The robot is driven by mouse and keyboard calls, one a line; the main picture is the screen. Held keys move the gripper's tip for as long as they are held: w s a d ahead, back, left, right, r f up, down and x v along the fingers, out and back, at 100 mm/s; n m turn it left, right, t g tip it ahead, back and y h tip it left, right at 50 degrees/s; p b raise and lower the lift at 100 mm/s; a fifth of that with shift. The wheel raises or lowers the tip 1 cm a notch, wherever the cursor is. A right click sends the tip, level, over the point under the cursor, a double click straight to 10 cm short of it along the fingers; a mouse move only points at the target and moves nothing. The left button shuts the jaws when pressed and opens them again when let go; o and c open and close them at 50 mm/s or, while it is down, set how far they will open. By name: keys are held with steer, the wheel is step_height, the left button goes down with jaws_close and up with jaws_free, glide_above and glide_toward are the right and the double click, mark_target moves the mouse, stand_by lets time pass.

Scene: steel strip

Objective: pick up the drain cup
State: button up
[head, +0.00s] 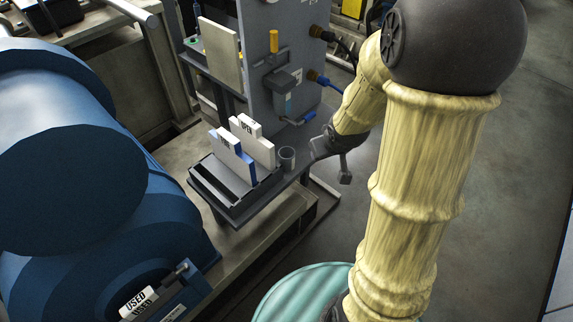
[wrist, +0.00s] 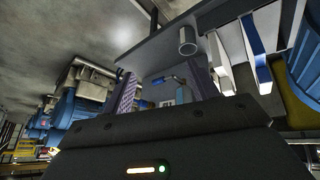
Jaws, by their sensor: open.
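The drain cup (head: 287,158) is a small grey cylinder. It stands upright on the right end of a grey shelf, beside white and blue upright blocks. In the wrist view the cup (wrist: 187,43) shows above the right finger, near the shelf's edge. My gripper (head: 329,160) is to the right of the cup in the head view, apart from it. The two fingers of my gripper (wrist: 160,82) are spread in the wrist view, with nothing held between them.
A black tray (head: 217,190) with the upright blocks (head: 233,150) sits left of the cup. Open floor (head: 500,200) lies right.

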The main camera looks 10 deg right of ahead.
steer(key=w+d+f+n+t+y+b, duration=0.2)
steer(key=w+d+f+b, duration=0.15)
steer(key=w+f, duration=0.3)
steer(key=w+d+f+n+t+y+b, duration=0.25)
steer(key=w+f+b, duration=0.2)
steer(key=f, duration=0.35)
steer(key=n+t+y+b, duration=0.25)
steer(key=y+b, duration=0.25)
steer(key=y, duration=0.5)
glide_toward(294, 162)
steer(key=v, duration=0.6)
steer(key=shift+d+r+g, duration=0.2)
steer(key=shift+r+g, duration=0.2)
steer(key=shift+r, duration=0.15)
steer(key=shift+h, duration=0.25)
steer(key=x, duration=1.2)
steer(key=shift+w+a, duration=0.1)
